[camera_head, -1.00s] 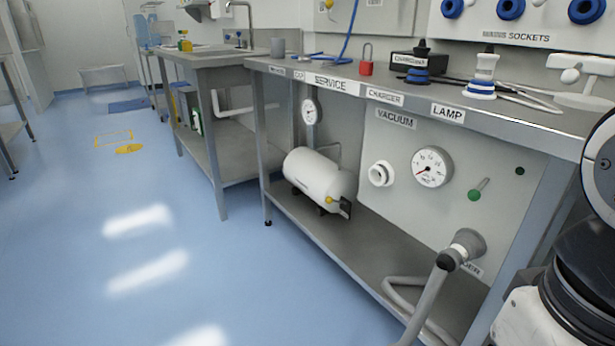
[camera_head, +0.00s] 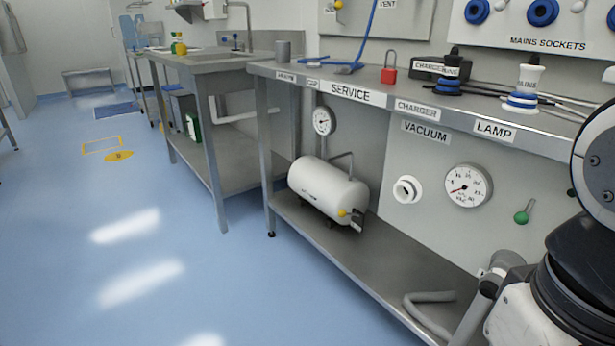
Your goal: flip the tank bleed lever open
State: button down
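A white cylindrical tank (camera_head: 325,188) lies on its side on the lower shelf under the service bench. A small yellow knob (camera_head: 342,212) and a dark fitting (camera_head: 357,217) sit at its right end. The bleed lever seems to be there, but it is too small to tell its position. A round gauge (camera_head: 323,121) stands above the tank on the same pipework. My gripper is not in view. Only parts of my own body show at the right edge, well to the right of the tank.
The bench top (camera_head: 300,76) overhangs the tank. The lower shelf (camera_head: 305,230) is bare in front of it. A vacuum gauge (camera_head: 468,186), white port (camera_head: 407,190), green-knobbed lever (camera_head: 524,213) and grey hose (camera_head: 430,298) are to the right. The blue floor (camera_head: 120,220) is clear at left.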

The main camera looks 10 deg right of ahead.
aim_at(342, 213)
jog(key=i+j, duration=0.2)
jog(key=j, duration=0.15)
jog(key=i+j+z, duration=0.1)
jog(key=j, duration=0.25)
jog(key=i+j, duration=0.5)
jog(key=j, duration=0.2)
jog(key=i+j+z, duration=0.1)
jog(key=j, duration=0.25)
jog(key=i+j, duration=0.25)
jog(key=j, duration=0.15)
jog(key=i+j, duration=0.2)
jog(key=j, duration=0.2)
jog(key=i+j+z, duration=0.1)
jog(key=j, duration=0.25)
jog(key=i+l, duration=0.45)
